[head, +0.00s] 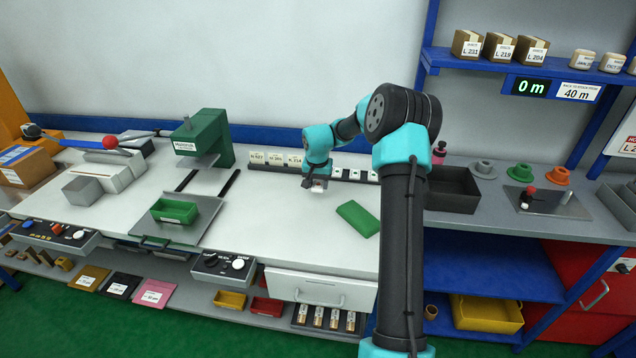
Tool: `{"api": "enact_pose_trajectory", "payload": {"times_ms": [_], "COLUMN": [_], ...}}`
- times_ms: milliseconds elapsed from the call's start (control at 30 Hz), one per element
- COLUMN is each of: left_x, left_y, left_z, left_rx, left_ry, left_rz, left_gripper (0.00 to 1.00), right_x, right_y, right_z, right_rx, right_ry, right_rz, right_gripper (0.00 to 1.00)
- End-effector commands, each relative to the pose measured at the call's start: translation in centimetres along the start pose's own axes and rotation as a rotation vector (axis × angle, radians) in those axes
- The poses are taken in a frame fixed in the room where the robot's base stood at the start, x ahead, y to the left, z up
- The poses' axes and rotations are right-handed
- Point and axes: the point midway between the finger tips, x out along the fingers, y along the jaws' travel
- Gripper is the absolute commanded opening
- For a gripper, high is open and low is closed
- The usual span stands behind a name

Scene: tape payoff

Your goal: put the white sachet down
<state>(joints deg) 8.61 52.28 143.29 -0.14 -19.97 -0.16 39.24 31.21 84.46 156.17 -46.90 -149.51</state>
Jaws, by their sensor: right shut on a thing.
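My right gripper (317,186) hangs over the white worktop, a little in front of the rack of labelled white packets. It is shut on a small pale thing, which looks like the white sachet (318,183). The sachet is mostly hidden by the fingers, and I cannot tell whether it touches the worktop. My left gripper is not in view.
A green pad (358,219) lies just right of the gripper. The labelled rack (272,168) runs behind it. A green press (205,140) and a green tray (175,211) stand left. Bare worktop (275,225) lies in front of the gripper.

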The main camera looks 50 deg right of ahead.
Motion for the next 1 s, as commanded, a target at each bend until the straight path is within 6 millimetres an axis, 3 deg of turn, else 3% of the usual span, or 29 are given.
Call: {"api": "enact_pose_trajectory", "payload": {"times_ms": [300, 467, 667, 1000], "left_x": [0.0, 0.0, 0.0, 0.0], "left_y": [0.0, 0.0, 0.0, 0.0], "left_z": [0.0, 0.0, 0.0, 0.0], "left_rx": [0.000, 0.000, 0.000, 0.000], "left_ry": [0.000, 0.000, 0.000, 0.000], "left_rz": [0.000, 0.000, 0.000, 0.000], "left_gripper": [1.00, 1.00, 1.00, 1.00], "right_x": [0.0, -0.2, -0.8, -2.7], "right_y": [-0.1, -1.7, -6.9, -17.0], "right_z": [0.1, 1.0, 4.5, 14.2], "right_rx": [-0.002, -0.028, -0.122, -0.340], "right_ry": [0.000, -0.003, -0.009, -0.016], "right_rz": [0.000, -0.006, -0.022, -0.052], "right_gripper": [0.23, 0.23, 0.23, 0.23]}}
